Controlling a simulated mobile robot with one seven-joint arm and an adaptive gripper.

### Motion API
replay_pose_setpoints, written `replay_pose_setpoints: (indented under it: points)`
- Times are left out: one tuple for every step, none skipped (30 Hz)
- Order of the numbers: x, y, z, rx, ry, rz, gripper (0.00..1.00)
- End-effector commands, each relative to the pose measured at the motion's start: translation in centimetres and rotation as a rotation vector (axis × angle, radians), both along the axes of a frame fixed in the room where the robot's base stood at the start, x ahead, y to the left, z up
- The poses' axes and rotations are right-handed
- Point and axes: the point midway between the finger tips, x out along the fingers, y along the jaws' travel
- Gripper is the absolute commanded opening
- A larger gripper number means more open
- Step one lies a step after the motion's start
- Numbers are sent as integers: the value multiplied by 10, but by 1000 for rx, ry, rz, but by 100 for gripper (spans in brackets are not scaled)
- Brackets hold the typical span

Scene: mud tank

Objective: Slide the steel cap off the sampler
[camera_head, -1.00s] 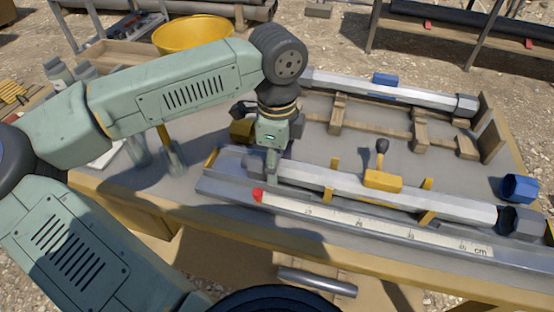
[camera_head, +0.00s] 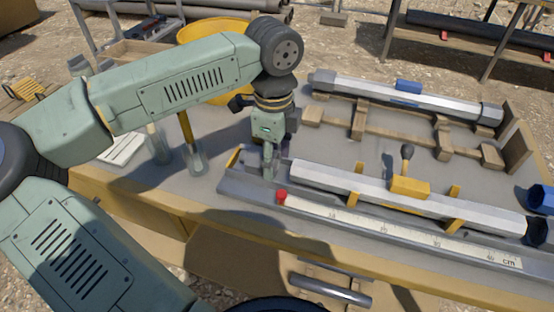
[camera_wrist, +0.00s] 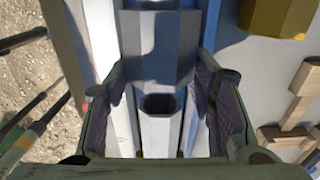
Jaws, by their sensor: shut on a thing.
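The sampler (camera_head: 335,180) is a long pale faceted tube lying in a grey metal channel (camera_head: 232,190). A yellow block with a black-knobbed lever (camera_head: 408,187) sits on it. My gripper (camera_head: 268,174) is at the tube's left end. In the wrist view my gripper (camera_wrist: 160,82) is shut on the grey steel cap (camera_wrist: 158,42). In the head view my gripper mostly hides the cap.
A ruler with a red end (camera_head: 281,196) runs along the channel's front. A second capped tube (camera_head: 370,92) lies on wooden supports behind. Glass jars (camera_head: 195,160) stand left, near a yellow basin (camera_head: 215,35). A blue cup-like piece (camera_head: 541,198) stands at the right.

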Motion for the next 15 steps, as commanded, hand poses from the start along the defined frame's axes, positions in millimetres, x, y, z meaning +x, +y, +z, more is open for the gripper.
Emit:
replay_pose_setpoints:
  points:
    - [1,1,0,2,-1,1,5]
    - [1,1,0,2,-1,1,5]
    - [1,1,0,1,0,1,5]
    - [1,1,0,1,0,1,5]
    - [1,1,0,1,0,1,5]
    - [1,1,0,1,0,1,5]
    - [1,1,0,1,0,1,5]
    - [1,1,0,1,0,1,5]
    - [1,1,0,1,0,1,5]
    - [1,1,0,1,0,1,51]
    - [1,1,0,1,0,1,53]
    - [1,1,0,1,0,1,56]
    - [1,1,0,1,0,1,58]
    - [1,1,0,1,-1,0,60]
    - [1,1,0,1,-1,0,62]
